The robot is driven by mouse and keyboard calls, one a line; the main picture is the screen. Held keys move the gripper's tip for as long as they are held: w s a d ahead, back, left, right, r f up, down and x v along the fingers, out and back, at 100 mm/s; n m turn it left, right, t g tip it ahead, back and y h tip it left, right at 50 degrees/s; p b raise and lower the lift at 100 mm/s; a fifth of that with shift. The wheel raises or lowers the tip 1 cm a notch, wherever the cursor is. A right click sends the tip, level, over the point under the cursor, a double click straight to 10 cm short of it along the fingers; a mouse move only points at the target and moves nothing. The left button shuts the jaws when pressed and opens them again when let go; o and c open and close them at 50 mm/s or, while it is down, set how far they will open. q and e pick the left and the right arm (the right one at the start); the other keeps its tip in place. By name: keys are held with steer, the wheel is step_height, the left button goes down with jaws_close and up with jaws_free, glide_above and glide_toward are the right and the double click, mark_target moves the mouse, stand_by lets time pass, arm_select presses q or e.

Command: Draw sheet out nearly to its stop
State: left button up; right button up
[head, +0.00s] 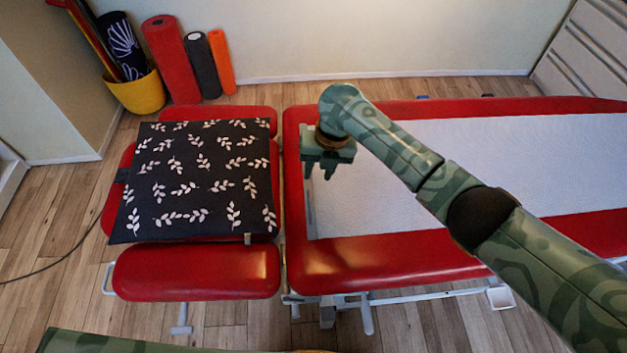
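The white sheet (480,150) lies flat along the red treatment table. A narrow grey bar (311,215) runs along its left end, near the table's left end. My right gripper (320,174) points down over this end of the sheet. Its two fingers look apart, with a gap between them, and I see nothing held there. The gripper hides the far part of the bar, and I cannot tell whether it touches the bar. My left gripper is out of view; only part of my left arm shows at the bottom edge.
The red table (390,262) has a separate left section bearing a black leaf-patterned cushion (195,180). A yellow bucket (138,92), a red roll (172,60), a black roll (203,65) and an orange roll (222,62) stand by the wall. A drawer cabinet (590,50) is at the back right.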

step_height(320, 180, up, 8)
steer(key=d+p, duration=0.1)
steer(key=p, duration=0.1)
steer(key=shift+w+d+f, duration=0.15)
steer(key=shift+d+f, duration=0.05)
steer(key=shift+f, duration=0.05)
